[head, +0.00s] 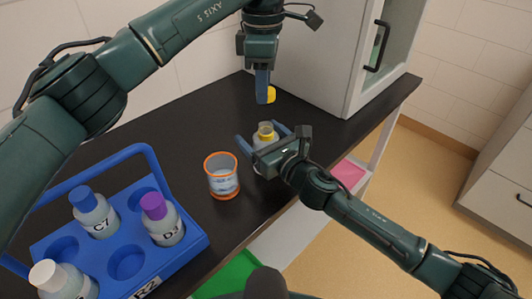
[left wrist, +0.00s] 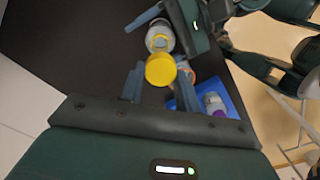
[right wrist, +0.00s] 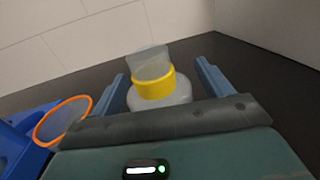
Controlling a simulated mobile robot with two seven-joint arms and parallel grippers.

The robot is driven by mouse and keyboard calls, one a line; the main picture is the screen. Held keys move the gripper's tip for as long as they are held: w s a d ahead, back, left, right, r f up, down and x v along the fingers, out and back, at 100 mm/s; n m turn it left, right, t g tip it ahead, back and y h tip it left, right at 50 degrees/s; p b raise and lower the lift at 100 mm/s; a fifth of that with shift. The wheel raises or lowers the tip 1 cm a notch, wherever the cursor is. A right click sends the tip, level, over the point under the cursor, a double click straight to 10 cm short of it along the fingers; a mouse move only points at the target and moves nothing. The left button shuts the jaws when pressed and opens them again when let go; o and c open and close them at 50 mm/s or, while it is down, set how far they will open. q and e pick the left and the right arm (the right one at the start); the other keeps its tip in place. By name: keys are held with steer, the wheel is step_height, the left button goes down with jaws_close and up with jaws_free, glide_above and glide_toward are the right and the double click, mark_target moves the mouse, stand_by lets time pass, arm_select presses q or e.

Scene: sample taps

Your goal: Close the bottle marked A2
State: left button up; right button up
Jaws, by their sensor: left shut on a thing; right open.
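An uncapped bottle with a yellow neck ring (head: 265,134) stands upright on the black bench; its label cannot be read. It also shows in the left wrist view (left wrist: 160,38) and the right wrist view (right wrist: 158,102). My right gripper (head: 262,137) is open, with one finger on each side of the bottle's body; I see gaps in the right wrist view, so it appears not to clamp it. My left gripper (head: 265,96) is shut on a yellow cap (head: 271,94), held above the bottle and apart from it. The cap also shows in the left wrist view (left wrist: 160,70).
An orange-rimmed beaker (head: 222,177) stands left of the bottle. A blue rack (head: 190,247) with a handle holds bottles with blue (head: 82,198), purple (head: 154,205) and white (head: 47,273) caps. A white cabinet (head: 315,55) stands behind. The bench edge lies to the right.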

steer(key=shift+c, duration=0.6)
steer(key=c, duration=1.4)
arm_select(q)
glide_above(264, 126)
steer(key=shift+w+f, duration=0.1)
steer(key=shift+f, duration=2.45)
arm_select(e)
steer(key=shift+o, duration=0.2)
arm_select(q)
steer(key=shift+f, duration=0.1)
steer(key=shift+f, duration=0.75)
steer(key=shift+f, duration=0.6)
